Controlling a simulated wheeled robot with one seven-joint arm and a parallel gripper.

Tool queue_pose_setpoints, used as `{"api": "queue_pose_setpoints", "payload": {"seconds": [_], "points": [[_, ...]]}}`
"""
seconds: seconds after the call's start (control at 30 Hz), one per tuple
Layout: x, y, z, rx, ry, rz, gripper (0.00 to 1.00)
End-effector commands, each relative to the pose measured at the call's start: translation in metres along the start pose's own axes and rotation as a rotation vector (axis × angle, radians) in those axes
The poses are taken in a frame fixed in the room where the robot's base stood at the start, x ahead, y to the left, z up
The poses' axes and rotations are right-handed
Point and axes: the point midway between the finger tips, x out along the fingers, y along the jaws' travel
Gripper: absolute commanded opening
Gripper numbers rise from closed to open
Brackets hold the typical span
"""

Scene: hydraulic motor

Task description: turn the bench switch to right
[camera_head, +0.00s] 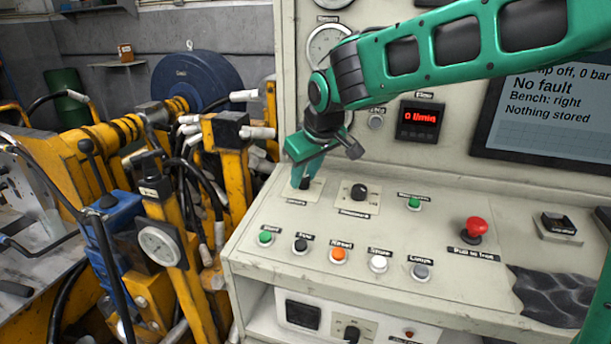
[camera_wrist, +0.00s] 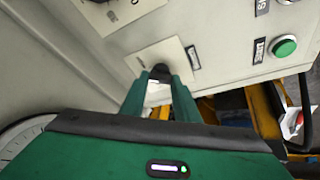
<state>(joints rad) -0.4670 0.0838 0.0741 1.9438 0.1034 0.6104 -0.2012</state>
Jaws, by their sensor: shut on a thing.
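The bench switch (camera_head: 305,185) is a small black knob on a light plate at the back left of the sloped control panel. It also shows in the wrist view (camera_wrist: 160,70), at the tips of my green fingers. My gripper (camera_head: 299,177) reaches down onto it from above, and its fingers (camera_wrist: 159,88) are shut on the knob, one on each side. The fingers hide part of the knob, so its pointer is not clear. The screen (camera_head: 545,110) reads "Bench: right", "No fault" and "Nothing stored".
A second black rotary switch (camera_head: 359,193) is close on the right. A row of push buttons runs along the front, with a green button (camera_head: 265,238) nearest. A red mushroom button (camera_head: 474,228) stands at the right. Yellow machinery (camera_head: 170,235) is left of the panel.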

Motion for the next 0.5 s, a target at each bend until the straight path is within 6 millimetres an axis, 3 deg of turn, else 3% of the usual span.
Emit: {"api": "queue_pose_setpoints", "payload": {"seconds": [0.5], "points": [[-0.0005, 0.0009, -0.001, 0.189, 0.003, 0.08, 0.06]]}}
